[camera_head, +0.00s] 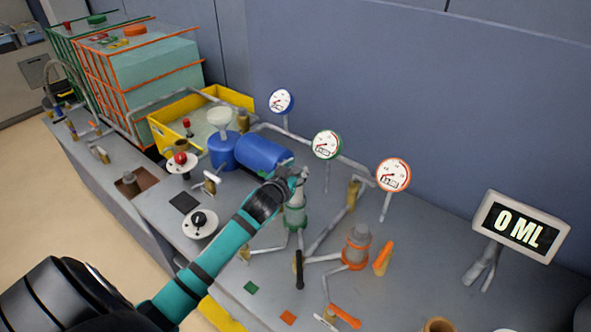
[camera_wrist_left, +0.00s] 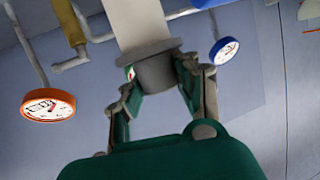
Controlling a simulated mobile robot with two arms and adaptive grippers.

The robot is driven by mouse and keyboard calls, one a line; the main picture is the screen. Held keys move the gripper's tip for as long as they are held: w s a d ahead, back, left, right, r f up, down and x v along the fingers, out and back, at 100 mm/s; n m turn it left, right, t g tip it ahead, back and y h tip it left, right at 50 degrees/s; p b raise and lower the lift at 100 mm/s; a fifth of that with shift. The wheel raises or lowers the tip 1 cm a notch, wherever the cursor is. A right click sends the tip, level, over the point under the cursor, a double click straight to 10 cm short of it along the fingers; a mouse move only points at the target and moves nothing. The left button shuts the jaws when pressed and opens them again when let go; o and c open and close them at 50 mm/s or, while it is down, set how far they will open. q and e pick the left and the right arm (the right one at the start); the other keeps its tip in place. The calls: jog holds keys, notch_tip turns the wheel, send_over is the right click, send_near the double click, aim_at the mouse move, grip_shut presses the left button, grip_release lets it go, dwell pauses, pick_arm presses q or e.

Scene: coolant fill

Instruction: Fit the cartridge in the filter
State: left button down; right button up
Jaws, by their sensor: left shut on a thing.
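My left gripper (camera_head: 297,176) is above the green-banded filter housing (camera_head: 294,217) on the bench. In the left wrist view, the left gripper (camera_wrist_left: 158,80) is shut on the grey cap of a white cylinder, the cartridge (camera_wrist_left: 138,22). That view looks upside down, so the cartridge hangs below the fingers. Its far end is out of that view. In the head view the gripper and arm cover much of it, and I cannot tell whether its lower end is inside the housing. My right gripper is not in view.
A blue drum (camera_head: 262,153) lies left of the gripper. A blue gauge (camera_head: 281,101), a green gauge (camera_head: 326,145) and an orange gauge (camera_head: 393,175) stand behind. An orange-banded housing (camera_head: 356,246) and pipes are to the right.

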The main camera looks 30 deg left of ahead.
pick_arm(q)
jog(key=shift+f+b, duration=1.1)
jog(key=shift+f, duration=0.7)
jog(key=shift+f+b, duration=1.4)
jog(key=shift+f, duration=0.8)
jog(key=c, duration=0.9)
grip_release()
jog(key=v, duration=1.2)
